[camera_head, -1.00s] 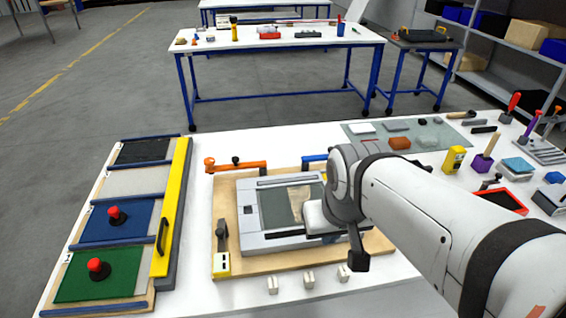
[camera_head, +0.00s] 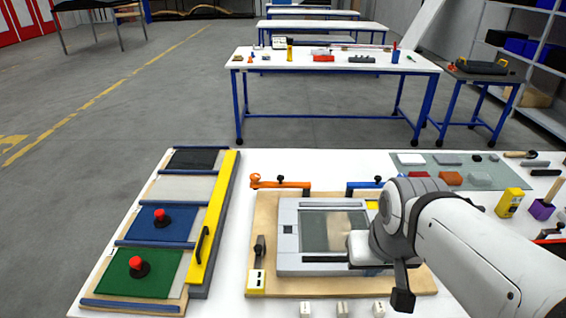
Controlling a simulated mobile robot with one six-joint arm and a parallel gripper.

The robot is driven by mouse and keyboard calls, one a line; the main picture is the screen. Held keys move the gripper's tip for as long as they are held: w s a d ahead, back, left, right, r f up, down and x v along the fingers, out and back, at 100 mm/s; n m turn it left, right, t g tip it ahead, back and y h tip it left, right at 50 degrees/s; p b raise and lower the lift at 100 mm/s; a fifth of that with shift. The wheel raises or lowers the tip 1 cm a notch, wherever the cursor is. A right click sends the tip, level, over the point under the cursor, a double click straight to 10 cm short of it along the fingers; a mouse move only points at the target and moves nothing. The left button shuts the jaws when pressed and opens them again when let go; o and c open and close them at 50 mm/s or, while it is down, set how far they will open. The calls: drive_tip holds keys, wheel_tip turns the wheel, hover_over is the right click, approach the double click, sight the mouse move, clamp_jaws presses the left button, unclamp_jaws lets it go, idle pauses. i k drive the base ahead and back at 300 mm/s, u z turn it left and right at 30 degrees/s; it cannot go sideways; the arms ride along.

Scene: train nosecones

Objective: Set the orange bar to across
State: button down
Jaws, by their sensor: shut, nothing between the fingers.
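The orange bar (camera_head: 284,185) lies along the back left edge of a wooden board (camera_head: 262,212). It runs left to right in the picture, with a black knob on top and a round orange end at its left. A similar blue bar (camera_head: 363,185) lies to its right, its right part close to my arm. My gripper (camera_head: 358,246) is shut and empty over the right part of a grey framed panel (camera_head: 288,262) on the board. It is apart from the orange bar, to the right and nearer the camera. Its fingertips are hard to make out.
A yellow bar (camera_head: 212,225) with a black handle stands left of the board, beside coloured panels with red knobs (camera_head: 138,266). A grey mat (camera_head: 470,172) with blocks lies back right. White tabletop is clear behind the orange bar.

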sight(279, 185)
drive_tip(key=z, duration=0.75)
drive_tip(key=k, duration=1.6)
drive_tip(key=u, duration=0.65)
drive_tip(key=i, duration=1.7)
drive_tip(key=u, duration=0.1)
